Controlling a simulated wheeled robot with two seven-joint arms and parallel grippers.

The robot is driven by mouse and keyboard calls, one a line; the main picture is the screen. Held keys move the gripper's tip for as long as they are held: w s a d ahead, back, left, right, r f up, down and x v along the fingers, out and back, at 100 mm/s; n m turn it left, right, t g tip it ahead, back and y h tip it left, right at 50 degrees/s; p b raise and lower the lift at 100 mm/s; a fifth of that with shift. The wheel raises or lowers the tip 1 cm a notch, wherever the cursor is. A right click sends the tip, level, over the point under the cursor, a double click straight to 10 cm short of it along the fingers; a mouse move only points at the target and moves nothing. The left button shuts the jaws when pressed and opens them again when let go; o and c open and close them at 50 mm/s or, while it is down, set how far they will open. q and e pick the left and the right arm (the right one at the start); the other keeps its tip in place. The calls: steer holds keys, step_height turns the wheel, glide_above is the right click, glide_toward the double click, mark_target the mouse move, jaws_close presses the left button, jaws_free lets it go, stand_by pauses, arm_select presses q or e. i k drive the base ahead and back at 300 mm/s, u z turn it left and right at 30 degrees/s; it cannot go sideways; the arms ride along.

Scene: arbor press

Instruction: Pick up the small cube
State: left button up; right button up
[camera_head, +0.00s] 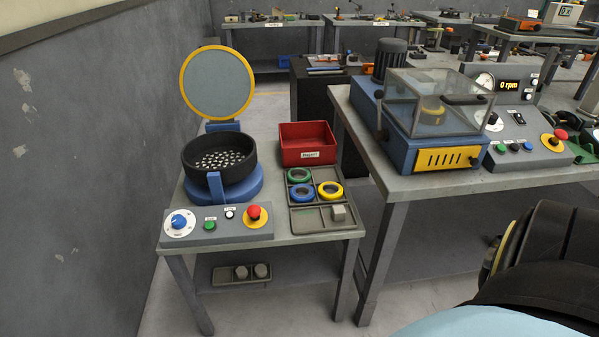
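A small light grey cube (339,213) sits in the lower right part of a grey compartment tray (306,226). The tray lies at the front right of a small grey table (279,240). Nothing touches the cube from above. Neither of my grippers is in the picture.
Green (299,175), blue (302,192) and yellow (331,190) rings lie in the tray behind the cube. A red bin (307,144) stands behind it. A black bowl device (219,159) is left. A larger bench with a covered machine (432,114) is right.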

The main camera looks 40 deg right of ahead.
mark_target(338, 212)
steer(key=z, duration=0.5)
steer(key=i, duration=1.1)
steer(key=z, duration=0.85)
